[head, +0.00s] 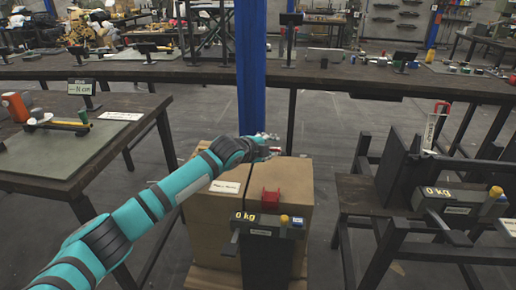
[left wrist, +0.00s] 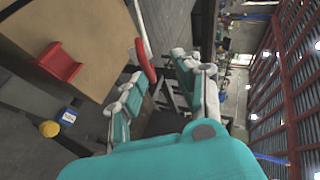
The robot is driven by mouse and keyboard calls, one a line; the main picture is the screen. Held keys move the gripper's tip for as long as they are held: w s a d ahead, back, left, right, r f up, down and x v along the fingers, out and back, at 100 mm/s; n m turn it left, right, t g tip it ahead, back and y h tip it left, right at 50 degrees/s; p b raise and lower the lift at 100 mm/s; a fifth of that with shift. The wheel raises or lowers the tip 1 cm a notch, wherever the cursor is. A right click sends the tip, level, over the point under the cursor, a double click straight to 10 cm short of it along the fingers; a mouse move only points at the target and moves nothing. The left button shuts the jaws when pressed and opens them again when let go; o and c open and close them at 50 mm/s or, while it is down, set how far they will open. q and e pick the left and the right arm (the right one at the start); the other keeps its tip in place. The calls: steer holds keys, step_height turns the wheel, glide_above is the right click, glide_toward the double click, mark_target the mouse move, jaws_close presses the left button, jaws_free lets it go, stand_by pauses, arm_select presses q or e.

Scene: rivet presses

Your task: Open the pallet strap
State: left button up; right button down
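A large brown cardboard box (head: 293,172) stands on a pallet in the middle of the head view, with a thin dark strap (head: 247,182) over its top. A red bracket-like part (head: 271,196) is at the box's front; it also shows in the left wrist view (left wrist: 60,62). My left gripper (head: 268,147) is at the box's far top edge. In the left wrist view its fingers (left wrist: 160,72) are apart. A curved red piece (left wrist: 146,60) shows near the fingertips beside the box; I cannot tell whether they touch it. My right gripper is out of view.
A press with a "0 kg" display (head: 262,222) stands in front of the box, and a second press (head: 440,196) is at the right. A dark table (head: 95,160) is at the left. A blue post (head: 250,70) and a long workbench (head: 340,78) are behind.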

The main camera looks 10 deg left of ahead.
arm_select(q)
steer(key=v, duration=0.8)
steer(key=shift+a, duration=0.1)
